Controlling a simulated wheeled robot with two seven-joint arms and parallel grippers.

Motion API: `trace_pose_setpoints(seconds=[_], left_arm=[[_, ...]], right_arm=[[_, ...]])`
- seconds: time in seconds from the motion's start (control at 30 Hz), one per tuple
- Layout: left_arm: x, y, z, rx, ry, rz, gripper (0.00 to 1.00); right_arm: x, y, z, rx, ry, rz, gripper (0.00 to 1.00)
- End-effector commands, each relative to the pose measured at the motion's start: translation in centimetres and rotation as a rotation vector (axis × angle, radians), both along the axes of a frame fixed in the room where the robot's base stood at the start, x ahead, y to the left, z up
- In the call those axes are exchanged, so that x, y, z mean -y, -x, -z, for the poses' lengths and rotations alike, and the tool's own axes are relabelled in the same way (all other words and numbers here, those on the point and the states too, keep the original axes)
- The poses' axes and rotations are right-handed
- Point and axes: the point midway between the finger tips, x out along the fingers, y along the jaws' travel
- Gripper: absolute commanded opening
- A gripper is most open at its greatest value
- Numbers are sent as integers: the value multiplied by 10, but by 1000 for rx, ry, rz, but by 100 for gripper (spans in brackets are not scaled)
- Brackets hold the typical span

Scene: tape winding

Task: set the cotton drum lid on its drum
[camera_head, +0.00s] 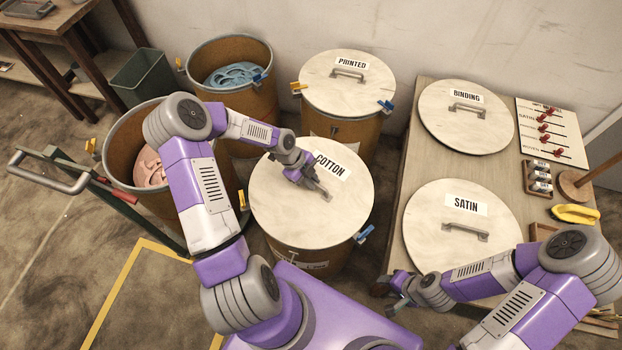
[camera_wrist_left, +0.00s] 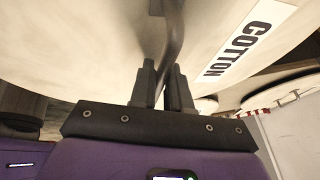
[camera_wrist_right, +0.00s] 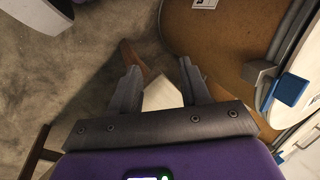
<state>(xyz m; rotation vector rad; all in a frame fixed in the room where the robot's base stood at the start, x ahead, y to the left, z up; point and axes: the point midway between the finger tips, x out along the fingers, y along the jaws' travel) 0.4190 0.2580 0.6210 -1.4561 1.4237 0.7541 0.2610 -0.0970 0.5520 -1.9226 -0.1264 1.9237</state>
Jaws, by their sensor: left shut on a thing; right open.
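The round cream lid labelled COTTON (camera_head: 290,205) lies over the top of the brown cotton drum (camera_head: 305,262) in the head view. It looks level and lined up with the rim; whether it is fully seated I cannot tell. My left gripper (camera_head: 322,192) is shut on the lid's metal handle, and the left wrist view shows the fingers (camera_wrist_left: 163,88) on either side of the handle bar (camera_wrist_left: 174,40). My right gripper (camera_head: 396,300) is open and empty, low between the cotton drum and the table. Its spread fingers (camera_wrist_right: 158,88) show in the right wrist view.
The PRINTED drum is lidded (camera_head: 348,80). Two open drums hold blue (camera_head: 236,75) and pink (camera_head: 150,168) material. The BINDING lid (camera_head: 466,117) and SATIN lid (camera_head: 462,235) lie on the table (camera_head: 412,165). A blue clamp (camera_head: 363,235) and a yellow clamp (camera_head: 243,199) flank the cotton drum.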

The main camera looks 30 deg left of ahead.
Motion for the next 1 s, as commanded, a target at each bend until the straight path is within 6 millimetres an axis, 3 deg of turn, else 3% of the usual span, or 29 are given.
trace_pose_setpoints(seconds=[0.13,0.17,0.33,0.67,1.0], left_arm=[[0,-1,-1,2,0,0,0],[0,-1,-1,2,0,0,21],[0,-1,-1,1,0,1,46],[-2,1,-4,-1,0,-1,46],[-23,8,-54,0,-1,-3,46]], right_arm=[[0,0,-1,0,0,0,46],[0,0,-1,0,0,0,46],[0,0,-1,0,0,0,46],[0,0,-3,0,0,0,46],[0,0,-29,0,0,0,46]])
